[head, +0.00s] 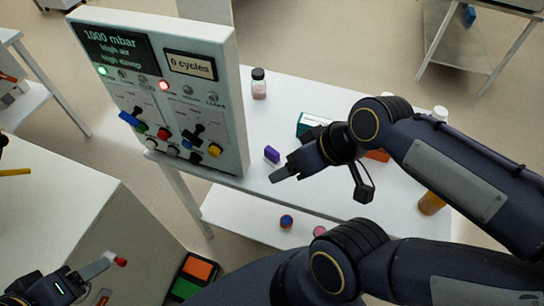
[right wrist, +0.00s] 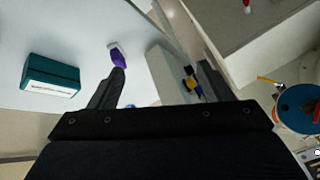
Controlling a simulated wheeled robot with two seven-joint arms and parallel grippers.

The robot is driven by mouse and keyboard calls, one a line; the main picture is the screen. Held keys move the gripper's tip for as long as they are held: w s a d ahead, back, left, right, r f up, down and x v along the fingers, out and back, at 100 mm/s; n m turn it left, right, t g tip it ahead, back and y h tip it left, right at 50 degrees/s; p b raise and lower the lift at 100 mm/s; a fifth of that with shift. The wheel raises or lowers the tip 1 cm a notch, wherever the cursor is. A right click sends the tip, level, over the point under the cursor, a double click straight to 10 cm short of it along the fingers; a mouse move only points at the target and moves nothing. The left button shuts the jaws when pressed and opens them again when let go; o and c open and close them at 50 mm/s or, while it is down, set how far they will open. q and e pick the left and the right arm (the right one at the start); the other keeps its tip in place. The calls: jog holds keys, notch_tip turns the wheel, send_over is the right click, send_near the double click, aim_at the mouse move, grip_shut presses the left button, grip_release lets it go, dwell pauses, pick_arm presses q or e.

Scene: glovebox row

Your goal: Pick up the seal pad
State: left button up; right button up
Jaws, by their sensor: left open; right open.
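A small purple block (head: 271,154), which I take to be the seal pad, lies on the white table beside the control panel. It shows in the right wrist view as a purple and white piece (right wrist: 119,55) just beyond the tip of one finger. My right gripper (head: 284,173) is open and empty, close to the purple block; I cannot tell whether the finger touches it. Its two spread fingers also show in the right wrist view (right wrist: 162,70). My left gripper (head: 96,269) is open at the lower left, far from the block, near a small red knob (head: 120,262).
The upright control panel (head: 195,120) stands left of the block. A teal box (head: 309,124), a capped vial (head: 259,84) and an amber bottle (head: 431,203) stand on the white table (head: 300,92). Small round items (head: 286,221) lie on the lower shelf.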

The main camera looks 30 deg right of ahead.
jog(key=w+d+f+n+g+h+b, duration=0.1)
jog(key=w+d+f+n+g+b, duration=0.15)
jog(key=w+f+n, duration=0.5)
jog(key=n+g+h+b, duration=0.3)
jog(key=n, duration=1)
send_over(272, 150)
jog(key=s, duration=0.1)
notch_tip(272, 150, down, 2)
jog(key=shift+s+a+f+m+t, duration=0.1)
jog(key=shift+a+m+t, duration=0.05)
jog(key=shift+m+t, duration=0.1)
jog(key=shift+f, duration=0.65)
jog(key=f, duration=0.4)
jog(key=w+f, duration=0.1)
jog(key=f, duration=0.1)
jog(key=shift+f, duration=0.3)
jog(key=c, duration=1.1)
jog(key=shift+c, duration=0.2)
jog(key=shift+r, duration=0.1)
